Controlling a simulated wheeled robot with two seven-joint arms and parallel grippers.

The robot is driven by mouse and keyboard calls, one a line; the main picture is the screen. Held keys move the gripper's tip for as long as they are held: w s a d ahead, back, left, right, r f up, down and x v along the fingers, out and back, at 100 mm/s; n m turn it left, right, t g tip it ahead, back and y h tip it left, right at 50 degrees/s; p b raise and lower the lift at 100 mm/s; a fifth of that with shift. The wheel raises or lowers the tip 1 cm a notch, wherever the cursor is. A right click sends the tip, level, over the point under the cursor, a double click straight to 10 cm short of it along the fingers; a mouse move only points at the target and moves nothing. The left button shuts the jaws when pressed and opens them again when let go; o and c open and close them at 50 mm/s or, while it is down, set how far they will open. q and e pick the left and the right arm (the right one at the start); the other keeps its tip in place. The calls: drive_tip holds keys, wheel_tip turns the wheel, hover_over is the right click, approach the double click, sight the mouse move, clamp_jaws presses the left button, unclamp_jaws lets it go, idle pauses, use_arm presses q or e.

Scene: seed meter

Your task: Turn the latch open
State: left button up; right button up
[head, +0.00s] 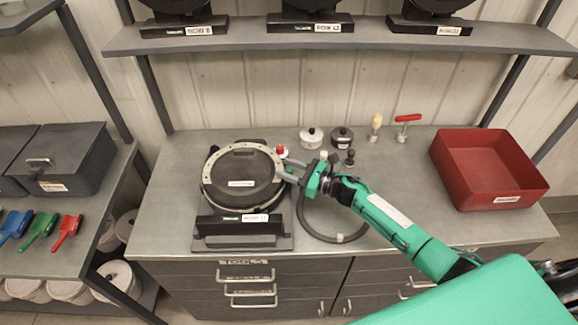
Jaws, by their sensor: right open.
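The seed meter (238,182) stands on the bench at centre left, with a round dark cover inside a pale ring and a label on it. A red knob (282,152) shows at the upper right of its rim; I cannot tell whether this is part of the latch. My right gripper (287,172) is at the right rim of the meter, just below the red knob, with its fingers apart. Whether the fingers touch the rim or a latch part is too small to tell. My left gripper is not in view.
A red bin (487,168) stands at the bench's right. Small pots (311,137), a brush (376,126) and a red-handled tool (405,127) stand behind my right arm. A dark hose ring (338,238) lies right of the meter. A shelf (340,38) runs above.

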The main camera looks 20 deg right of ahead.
clamp_jaws()
drive_tip(key=shift+m+t+h, duration=0.3)
drive_tip(key=shift+t, duration=0.1)
drive_tip(key=shift+a+f+m+t+h+b, duration=0.1)
drive_tip(key=shift+m+t+h+b, duration=0.5)
drive_tip(key=shift+h, duration=0.2)
drive_tip(key=m+t+h+b, duration=0.1)
drive_tip(key=m+t+h, duration=0.1)
drive_tip(key=h, duration=0.1)
drive_tip(key=m+t+h+b, duration=0.1)
drive_tip(key=m+h, duration=0.2)
drive_tip(key=h, duration=0.1)
drive_tip(key=m+h, duration=0.3)
drive_tip(key=h, duration=0.2)
drive_tip(key=shift+m+t+h+b, duration=0.3)
drive_tip(key=shift+t+b, duration=0.1)
